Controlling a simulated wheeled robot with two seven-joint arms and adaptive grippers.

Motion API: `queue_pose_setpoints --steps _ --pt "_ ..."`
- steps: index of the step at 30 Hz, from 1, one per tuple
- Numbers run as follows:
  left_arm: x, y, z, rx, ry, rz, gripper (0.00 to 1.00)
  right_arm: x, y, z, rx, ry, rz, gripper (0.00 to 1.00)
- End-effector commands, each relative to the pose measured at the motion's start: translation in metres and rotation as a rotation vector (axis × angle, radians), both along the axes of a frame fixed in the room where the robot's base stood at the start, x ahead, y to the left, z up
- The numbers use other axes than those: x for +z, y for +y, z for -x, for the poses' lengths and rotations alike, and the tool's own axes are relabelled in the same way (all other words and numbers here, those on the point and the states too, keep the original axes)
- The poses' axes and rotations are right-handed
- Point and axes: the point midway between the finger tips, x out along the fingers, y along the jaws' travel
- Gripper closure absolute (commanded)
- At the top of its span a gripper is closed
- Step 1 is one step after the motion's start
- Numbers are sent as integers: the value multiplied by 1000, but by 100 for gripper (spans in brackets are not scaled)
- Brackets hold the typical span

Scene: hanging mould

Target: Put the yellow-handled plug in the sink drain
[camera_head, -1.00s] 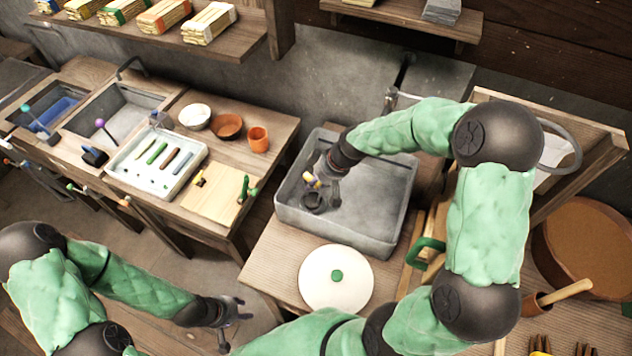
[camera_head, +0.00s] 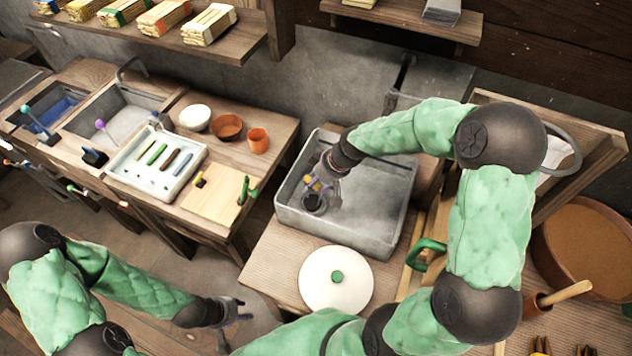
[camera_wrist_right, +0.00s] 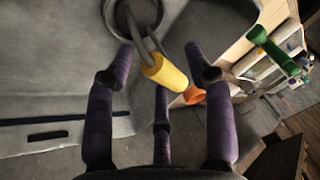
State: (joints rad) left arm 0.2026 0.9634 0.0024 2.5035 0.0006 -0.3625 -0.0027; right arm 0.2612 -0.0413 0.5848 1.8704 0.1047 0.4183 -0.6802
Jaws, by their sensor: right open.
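The plug with the yellow handle (camera_wrist_right: 166,73) is in the grey sink (camera_head: 392,238). Its metal loop runs to a round dark-rimmed base (camera_wrist_right: 134,18) at the drain. The base looks set in the drain, but I cannot tell how deep it sits. My right gripper (camera_head: 318,186) is open over the plug inside the sink. In the right wrist view its purple-grey fingers (camera_wrist_right: 160,62) stand apart on either side of the yellow handle, with gaps showing. My left gripper (camera_head: 236,322) is open and empty, low at the left over the floor, far from the sink.
A white round lid (camera_head: 336,292) with a green knob lies in front of the sink. A white tray (camera_head: 132,181) with tools, bowls (camera_head: 228,127) and an orange cup (camera_head: 258,140) stand on the left bench. A green handle (camera_head: 427,252) stands right of the sink.

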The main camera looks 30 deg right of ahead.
Motion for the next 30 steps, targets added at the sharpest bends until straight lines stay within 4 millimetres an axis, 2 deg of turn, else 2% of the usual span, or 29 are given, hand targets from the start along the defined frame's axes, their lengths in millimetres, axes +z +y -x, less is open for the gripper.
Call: queue_pose_setpoints --steps 1,6,15,21,30 --pt "3 0 0 0 0 0 60 13 -5 1 -3 -8 2 47" --pt "10 0 0 0 0 0 60 45 -15 13 -4 -8 3 47" --pt "19 0 0 0 0 0 60 91 -30 29 -2 -6 2 47" --pt "21 0 0 0 0 0 60 103 -33 34 -1 -3 1 47" --pt "21 0 0 0 0 0 60 104 -34 35 -1 -3 1 47"
